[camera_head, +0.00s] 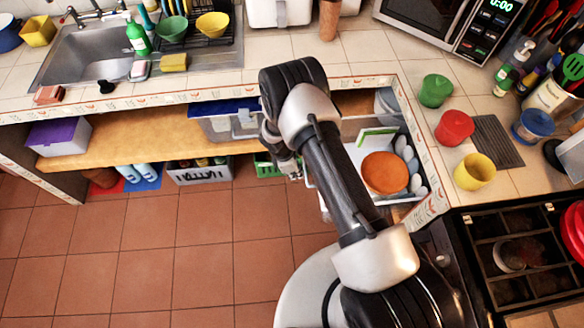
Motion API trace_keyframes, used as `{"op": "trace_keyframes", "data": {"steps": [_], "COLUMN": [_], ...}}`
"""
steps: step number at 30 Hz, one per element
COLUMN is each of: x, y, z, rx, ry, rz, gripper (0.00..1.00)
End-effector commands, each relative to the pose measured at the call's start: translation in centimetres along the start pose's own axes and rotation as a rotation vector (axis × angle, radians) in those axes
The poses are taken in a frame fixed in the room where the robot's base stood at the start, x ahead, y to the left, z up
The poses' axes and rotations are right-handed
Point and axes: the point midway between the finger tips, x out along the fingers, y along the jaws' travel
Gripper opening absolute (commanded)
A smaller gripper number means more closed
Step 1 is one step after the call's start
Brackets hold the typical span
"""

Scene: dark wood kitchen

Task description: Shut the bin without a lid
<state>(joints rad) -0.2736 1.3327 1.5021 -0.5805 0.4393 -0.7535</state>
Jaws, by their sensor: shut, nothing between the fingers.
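Several bins show in the head view, and I cannot tell for sure which one the task means. A white open container (336,211) at the right of the shelf space has no lid in view; an orange bowl (384,172) and white dishes (414,166) lie in it. My arm hides its left part. A clear bin with a blue cover (246,124) stands on the shelf, partly behind my arm. A whitish bin with a purple cover (60,136) is at the left. My gripper (291,172) is shut and empty, pointing down in front of the shelf, left of the dishes.
A grey crate with bottles (200,172) and a green crate (267,165) stand below the wooden shelf (130,138). Green, red and yellow cups (474,171) stand on the right counter. The stove (520,250) is at lower right. The tiled floor (150,250) is clear at left.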

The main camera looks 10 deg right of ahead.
Motion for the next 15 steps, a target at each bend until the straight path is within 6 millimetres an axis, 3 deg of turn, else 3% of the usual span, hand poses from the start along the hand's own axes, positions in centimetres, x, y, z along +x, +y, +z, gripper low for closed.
{"op": "trace_keyframes", "data": {"steps": [1,6,15], "x": [1.0,1.2,1.4], "y": [0.0,0.0,0.0], "z": [0.2,2.8,3.9], "rx": [0.002,0.002,-0.001], "ry": [0.0,0.0,0.0], "rz": [-0.001,0.0,0.001], "gripper": [0.0,0.0,0.0]}}
